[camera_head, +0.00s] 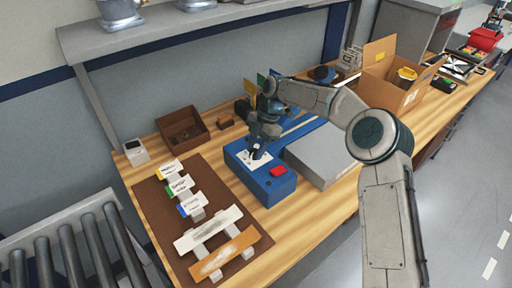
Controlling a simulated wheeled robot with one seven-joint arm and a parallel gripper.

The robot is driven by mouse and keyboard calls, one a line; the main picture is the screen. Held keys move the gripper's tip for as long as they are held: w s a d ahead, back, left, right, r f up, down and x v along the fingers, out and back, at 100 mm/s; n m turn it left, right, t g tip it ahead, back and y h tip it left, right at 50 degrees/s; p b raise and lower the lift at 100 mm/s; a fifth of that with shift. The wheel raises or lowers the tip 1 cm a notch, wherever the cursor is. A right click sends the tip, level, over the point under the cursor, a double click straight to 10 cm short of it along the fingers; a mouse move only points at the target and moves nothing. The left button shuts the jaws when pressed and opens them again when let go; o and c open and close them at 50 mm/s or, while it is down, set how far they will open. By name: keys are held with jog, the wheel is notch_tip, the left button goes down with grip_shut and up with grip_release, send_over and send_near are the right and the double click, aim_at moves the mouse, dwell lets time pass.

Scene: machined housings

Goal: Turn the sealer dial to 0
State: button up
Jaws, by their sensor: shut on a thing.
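The sealer (258,187) is a blue box on the wooden bench. It has a white panel on top and a red button (278,171) near its right front corner. My gripper (256,154) reaches down onto the white panel and is shut on the dial there. The fingers cover the dial, so its pointer and the number it stands at cannot be read.
A grey box (318,155) stands right of the sealer. A brown mat (159,210) with tagged parts and two bars lies at left. A brown bin (203,139) stands behind. An open cardboard box (377,95) stands back right, beyond my arm.

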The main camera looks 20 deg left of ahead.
jog(key=o, duration=1)
jog(key=shift+f, duration=0.1)
jog(key=v, duration=1.3)
jog(key=shift+w+r, duration=0.15)
jog(key=shift+r, duration=0.25)
